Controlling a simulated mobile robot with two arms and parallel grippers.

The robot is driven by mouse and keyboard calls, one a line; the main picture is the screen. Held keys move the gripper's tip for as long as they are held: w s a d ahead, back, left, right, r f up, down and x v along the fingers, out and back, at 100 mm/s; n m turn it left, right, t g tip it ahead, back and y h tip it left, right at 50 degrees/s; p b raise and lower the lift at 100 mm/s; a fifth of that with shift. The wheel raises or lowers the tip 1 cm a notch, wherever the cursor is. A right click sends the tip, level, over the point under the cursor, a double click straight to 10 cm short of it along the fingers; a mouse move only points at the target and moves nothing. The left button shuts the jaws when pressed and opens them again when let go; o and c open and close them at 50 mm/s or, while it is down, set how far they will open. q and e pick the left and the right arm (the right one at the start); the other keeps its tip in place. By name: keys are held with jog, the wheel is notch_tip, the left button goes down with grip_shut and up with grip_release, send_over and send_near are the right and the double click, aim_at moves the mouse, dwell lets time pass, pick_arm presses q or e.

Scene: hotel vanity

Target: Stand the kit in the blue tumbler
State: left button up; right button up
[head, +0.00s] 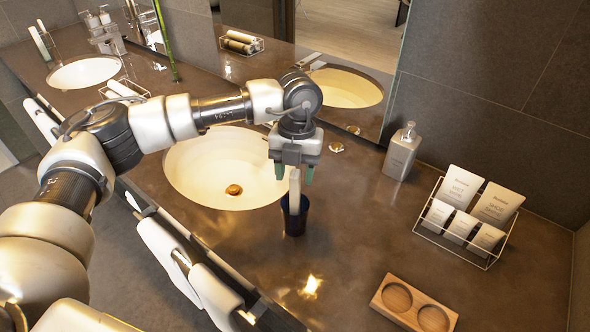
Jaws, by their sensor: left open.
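The dark blue tumbler (294,222) stands upright on the counter, just right of the near sink. A slim, pale kit (294,190) stands nearly upright in it, its upper part sticking out above the rim; its lower end is hidden inside. My left gripper (294,175) points down directly above the tumbler. Its green-tipped fingers are open, one on each side of the kit's top, with visible gaps. My right gripper is not in view.
A wire rack (468,248) of several labelled packets and a soap dispenser (402,152) stand to the right. A wooden holder with two round recesses (413,304) lies at the front right. The sink (225,185) is left of the tumbler. The counter between tumbler and rack is clear.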

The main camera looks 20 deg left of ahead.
pick_arm(q)
jog(key=shift+w+r, duration=0.15)
jog(key=shift+r, duration=0.4)
notch_tip(320, 180, up, 10)
jog(key=w+b, duration=0.1)
jog(key=b, duration=0.1)
jog(key=shift+w+f+b, duration=0.15)
jog(key=shift+f+b, duration=0.05)
jog(key=shift+b, duration=0.1)
jog(key=shift+a+f, duration=0.1)
